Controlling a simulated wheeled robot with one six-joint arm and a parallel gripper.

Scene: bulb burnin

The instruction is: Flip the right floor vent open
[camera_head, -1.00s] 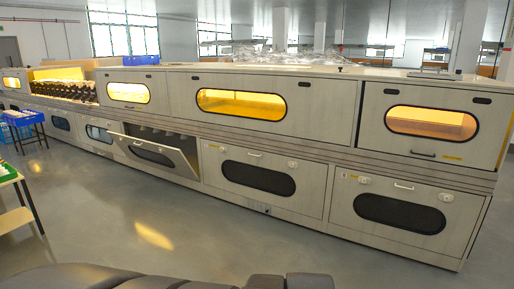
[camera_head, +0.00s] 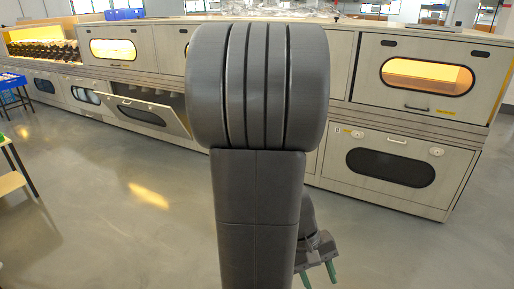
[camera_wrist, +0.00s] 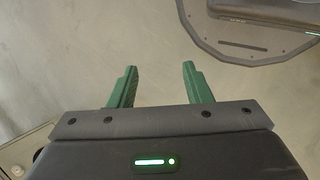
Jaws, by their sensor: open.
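The right floor vent (camera_head: 391,167) is a pale lower panel with a dark oval window and a small handle (camera_head: 397,141) near its top edge. It looks shut, flush with the machine's front. My gripper (camera_head: 319,277) hangs low over the floor, in front of the machine and apart from it, left of and nearer than this vent. In the wrist view my gripper (camera_wrist: 159,68) has its two green fingers spread, with only bare floor between them.
Another lower panel (camera_head: 150,113) at left stands tilted open. My arm hides the lower panel between. Upper doors with lit windows (camera_head: 435,76) run above. A table (camera_head: 10,178) stands at left. The grey floor (camera_head: 110,220) is clear before the machine.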

